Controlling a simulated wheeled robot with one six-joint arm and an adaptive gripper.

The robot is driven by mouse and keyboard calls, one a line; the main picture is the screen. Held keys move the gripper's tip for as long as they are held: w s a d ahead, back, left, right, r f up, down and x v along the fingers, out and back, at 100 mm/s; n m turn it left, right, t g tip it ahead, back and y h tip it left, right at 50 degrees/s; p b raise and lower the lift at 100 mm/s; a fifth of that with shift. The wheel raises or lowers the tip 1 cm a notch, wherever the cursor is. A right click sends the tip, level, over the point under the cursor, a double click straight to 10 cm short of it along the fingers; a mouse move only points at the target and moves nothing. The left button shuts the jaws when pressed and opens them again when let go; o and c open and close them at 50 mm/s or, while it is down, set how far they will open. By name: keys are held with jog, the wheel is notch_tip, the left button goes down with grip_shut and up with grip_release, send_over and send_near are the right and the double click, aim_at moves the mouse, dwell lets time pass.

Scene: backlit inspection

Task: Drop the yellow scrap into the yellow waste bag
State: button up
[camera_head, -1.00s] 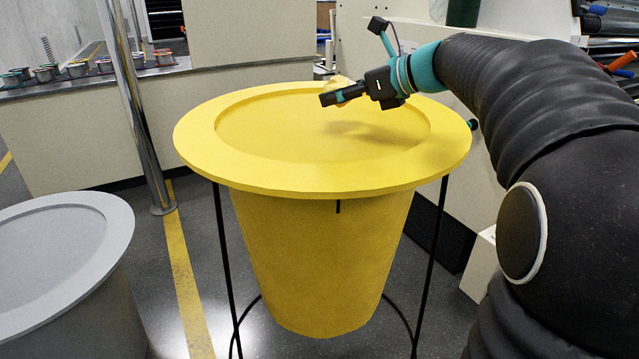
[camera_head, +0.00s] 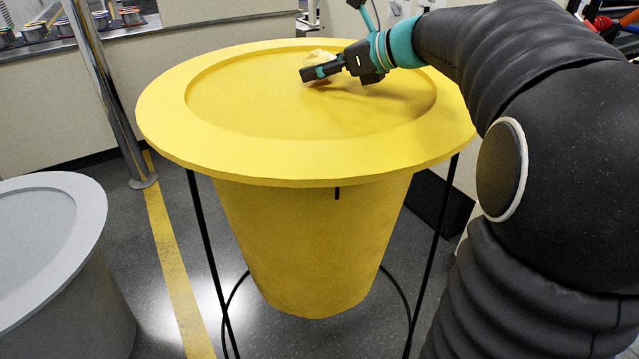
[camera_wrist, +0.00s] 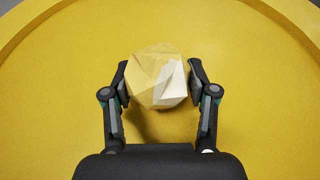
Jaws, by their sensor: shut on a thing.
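The yellow waste bag (camera_head: 290,230) hangs in a black wire stand, with a wide flat yellow rim around a shallow recessed top. The yellow scrap (camera_wrist: 158,77) is a crumpled, faceted lump with one pale side. My gripper (camera_head: 312,72) is shut on the scrap and holds it low over the recessed top, inside the rim, toward the far side. In the wrist view the fingers of my gripper (camera_wrist: 160,92) flank the scrap left and right. The scrap (camera_head: 319,57) is partly hidden behind my gripper in the head view. A shadow lies below it on the yellow surface.
A grey bin (camera_head: 82,290) stands at the lower left. A metal post (camera_head: 105,95) rises behind it. A counter (camera_head: 70,50) with several small spools runs along the back left. The floor between the grey bin and the yellow bag is clear.

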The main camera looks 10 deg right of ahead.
jog(key=shift+f, duration=0.3)
jog(key=o, duration=0.8)
jog(key=shift+o, duration=0.2)
jog(key=v, duration=1.2)
